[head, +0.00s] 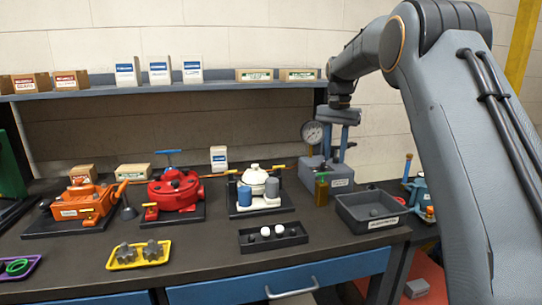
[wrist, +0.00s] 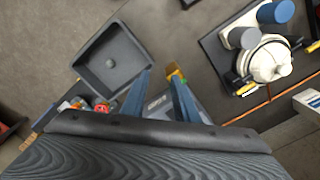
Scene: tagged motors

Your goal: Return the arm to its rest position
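My grey arm rises along the right side of the head view and bends over toward the shelf. Its gripper (head: 338,138) points down in front of a grey unit with a gauge (head: 326,172). In the wrist view my gripper (wrist: 160,78) shows two blue fingers spread apart with nothing between them. The grey unit (wrist: 157,104) lies partly hidden below the fingers. I see no object held.
A grey bin (head: 367,212) stands right of the gripper; it also shows in the wrist view (wrist: 112,62). Orange, red (head: 175,190) and white motors (head: 257,185) fill the bench. A shelf (head: 220,88) with boxes runs behind.

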